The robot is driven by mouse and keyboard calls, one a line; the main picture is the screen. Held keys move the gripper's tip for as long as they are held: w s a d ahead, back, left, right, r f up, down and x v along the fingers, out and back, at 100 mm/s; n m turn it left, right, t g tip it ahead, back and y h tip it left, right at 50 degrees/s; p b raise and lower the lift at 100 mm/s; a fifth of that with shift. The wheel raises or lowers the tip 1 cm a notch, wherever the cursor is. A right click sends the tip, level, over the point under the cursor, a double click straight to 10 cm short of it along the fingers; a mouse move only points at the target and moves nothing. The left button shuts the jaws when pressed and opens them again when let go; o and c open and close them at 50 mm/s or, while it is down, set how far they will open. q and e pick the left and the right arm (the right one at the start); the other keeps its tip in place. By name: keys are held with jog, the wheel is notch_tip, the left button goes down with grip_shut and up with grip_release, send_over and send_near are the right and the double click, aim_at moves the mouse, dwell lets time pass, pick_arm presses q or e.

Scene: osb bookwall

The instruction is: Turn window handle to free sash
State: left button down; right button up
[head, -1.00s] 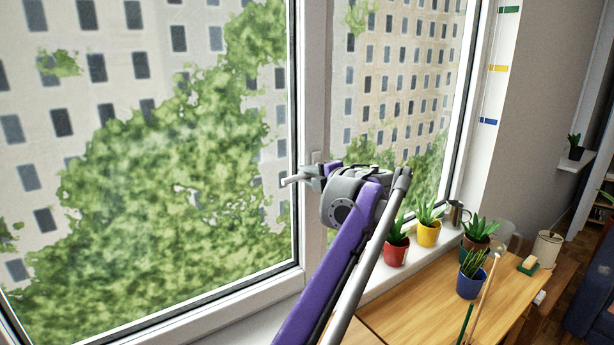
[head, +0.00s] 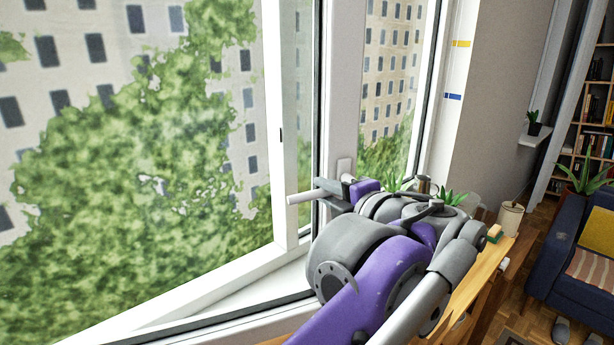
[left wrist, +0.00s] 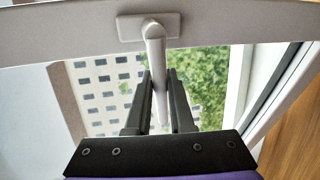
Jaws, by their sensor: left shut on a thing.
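The window sash (head: 343,80) has a white frame and stands swung away from the fixed white frame (head: 272,120), which shows behind its glass. The window handle (head: 303,197) is a light grey lever, roughly horizontal, with its free end pointing left in the head view. Its mounting plate (left wrist: 148,27) is on the sash's white stile in the left wrist view. My left gripper (head: 335,194) is shut on the lever; in the left wrist view its dark fingers (left wrist: 160,95) lie on either side of it. My right gripper is not in view.
A wooden desk (head: 492,268) stands at right, partly hidden by my left arm. Green plants (head: 447,197) stand near the sill. A blue sofa (head: 562,250) and a bookshelf (head: 594,120) are farther right. Some wooden floor (head: 517,318) is clear.

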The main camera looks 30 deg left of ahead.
pick_arm(q)
jog(key=s+d+m+t+h, duration=0.1)
jog(key=s+d, duration=0.4)
jog(key=s, duration=0.1)
jog(key=shift+s+d+t, duration=0.2)
jog(key=shift+d+t, duration=0.1)
jog(key=shift+d, duration=0.05)
jog(key=c, duration=0.8)
grip_release()
jog(key=v, duration=1)
jog(key=shift+s+d+r, duration=0.2)
jog(key=shift+s, duration=0.1)
